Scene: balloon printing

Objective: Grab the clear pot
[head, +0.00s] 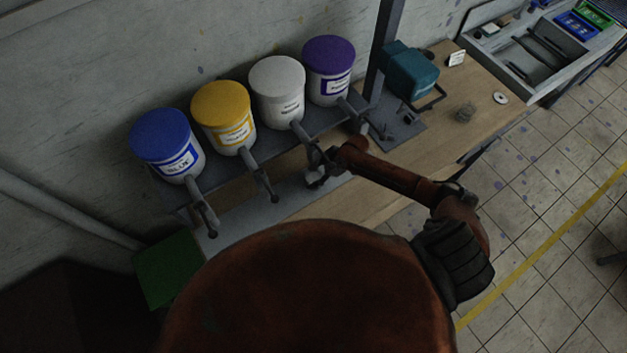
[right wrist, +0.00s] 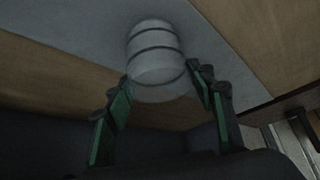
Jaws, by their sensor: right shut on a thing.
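The clear pot (right wrist: 157,62) is a see-through rounded vessel with dark rings around it. In the right wrist view it sits between the two green-and-black fingers of my right gripper (right wrist: 162,88), which is shut on it. In the head view my right gripper (head: 319,168) is low in front of the shelf, below the white bucket's tap. The pot is too small and dark there to make out clearly. My left gripper is not in view.
Blue (head: 165,145), yellow (head: 223,117), white (head: 277,90) and purple (head: 329,70) lidded buckets with taps stand on a shelf by the wall. A dark post (head: 382,45) and a teal machine (head: 410,72) stand right of them. The wooden tabletop (head: 440,125) has free room.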

